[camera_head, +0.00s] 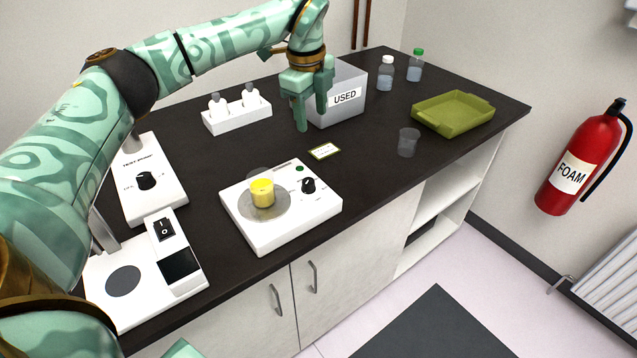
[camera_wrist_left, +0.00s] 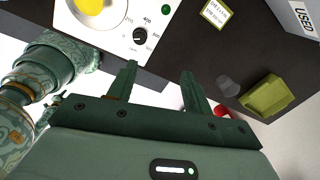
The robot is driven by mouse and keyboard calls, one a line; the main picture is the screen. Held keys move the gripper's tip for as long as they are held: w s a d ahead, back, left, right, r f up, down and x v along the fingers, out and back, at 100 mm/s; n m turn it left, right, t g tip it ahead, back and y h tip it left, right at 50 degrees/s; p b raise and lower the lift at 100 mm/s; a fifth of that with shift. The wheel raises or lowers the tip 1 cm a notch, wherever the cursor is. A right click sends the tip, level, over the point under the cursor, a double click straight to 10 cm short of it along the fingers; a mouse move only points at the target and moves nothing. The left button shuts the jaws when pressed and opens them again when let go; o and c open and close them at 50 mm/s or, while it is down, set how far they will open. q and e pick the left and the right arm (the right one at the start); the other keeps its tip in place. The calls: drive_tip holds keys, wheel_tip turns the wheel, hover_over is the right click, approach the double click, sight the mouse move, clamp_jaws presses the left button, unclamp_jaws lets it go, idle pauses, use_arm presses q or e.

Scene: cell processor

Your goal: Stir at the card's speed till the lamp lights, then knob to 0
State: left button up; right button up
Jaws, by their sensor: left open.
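The white stirrer (camera_head: 285,222) stands on the dark bench with a beaker of yellow liquid (camera_head: 262,193) on its round plate. Its black knob (camera_head: 308,185) is at the right, and it also shows in the wrist view (camera_wrist_left: 140,36) beside printed numbers including 200 and 400. The small green lamp (camera_head: 299,168) is behind the knob; I cannot tell whether it is lit. The card (camera_head: 325,151) lies flat behind the stirrer, its text too small to read. My left gripper (camera_head: 312,118) is open and empty, pointing down above the bench behind the card. My right gripper is out of view.
A grey USED bin (camera_head: 345,108) stands just behind my left gripper. A white rack (camera_head: 237,116) holds small bottles. A clear cup (camera_head: 408,142), a green tray (camera_head: 455,112) and two bottles are at the right. Other white devices (camera_head: 150,185) stand at the left.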

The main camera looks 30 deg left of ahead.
sight(308, 181)
use_arm(q)
drive_tip(key=f+n+b, duration=0.1)
drive_tip(key=f, duration=0.4)
drive_tip(key=s+f+n+g+b, duration=0.1)
drive_tip(key=f+n, duration=0.1)
drive_tip(key=f, duration=0.4)
drive_tip(key=s+f+n+b, duration=0.1)
drive_tip(key=f, duration=0.4)
drive_tip(key=shift+s+d+f+n+b, duration=0.1)
drive_tip(key=shift+d+f+n+b, duration=0.05)
drive_tip(key=shift+f+n+b, duration=0.25)
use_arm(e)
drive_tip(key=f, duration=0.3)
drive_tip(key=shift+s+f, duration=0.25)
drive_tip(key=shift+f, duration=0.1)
use_arm(q)
drive_tip(key=shift+r, duration=0.1)
drive_tip(key=c, duration=1)
